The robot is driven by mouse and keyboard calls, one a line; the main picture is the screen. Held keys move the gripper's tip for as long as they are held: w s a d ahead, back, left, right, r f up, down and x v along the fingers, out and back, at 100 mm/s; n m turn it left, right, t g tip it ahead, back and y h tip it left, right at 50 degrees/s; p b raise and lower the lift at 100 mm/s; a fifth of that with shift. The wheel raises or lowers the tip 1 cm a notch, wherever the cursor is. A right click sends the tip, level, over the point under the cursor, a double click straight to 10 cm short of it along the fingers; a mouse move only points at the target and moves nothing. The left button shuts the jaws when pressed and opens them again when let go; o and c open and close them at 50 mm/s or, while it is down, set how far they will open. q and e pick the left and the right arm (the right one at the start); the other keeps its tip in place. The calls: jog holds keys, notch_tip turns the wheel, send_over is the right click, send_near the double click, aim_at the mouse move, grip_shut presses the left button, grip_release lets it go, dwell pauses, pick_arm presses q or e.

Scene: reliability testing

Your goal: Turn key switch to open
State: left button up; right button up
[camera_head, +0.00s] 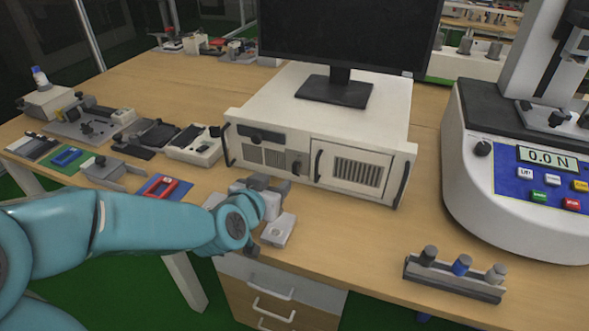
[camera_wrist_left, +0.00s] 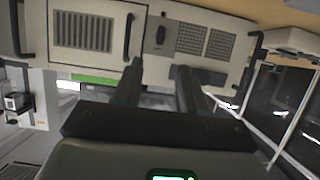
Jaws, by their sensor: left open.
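The white computer case (camera_head: 320,125) stands on the wooden desk under a black monitor. A small dark key switch (camera_head: 297,166) sits on its front, between the vent grilles and the barred door handle. My left gripper (camera_head: 270,186) is in front of the case, a little left of and below the key switch. In the left wrist view the gripper (camera_wrist_left: 160,67) is open, its two fingers apart and empty, pointing at the panel. The key switch lies just beyond the fingertips, apart from them. My right gripper is not in view.
Black handles (camera_head: 318,165) stick out of the case front near the key switch. A force tester (camera_head: 520,175) stands at the right. A holder with several cylinders (camera_head: 455,278) lies on the front desk edge. Several small tools and fixtures cover the left desk.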

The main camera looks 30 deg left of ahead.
aim_at(294, 169)
pick_arm(q)
jog(key=b+x, duration=0.1)
jog(key=x, duration=1.1)
jog(key=shift+w+a+f, duration=0.1)
jog(key=shift+w+a, duration=0.05)
jog(key=shift+w, duration=0.15)
grip_shut()
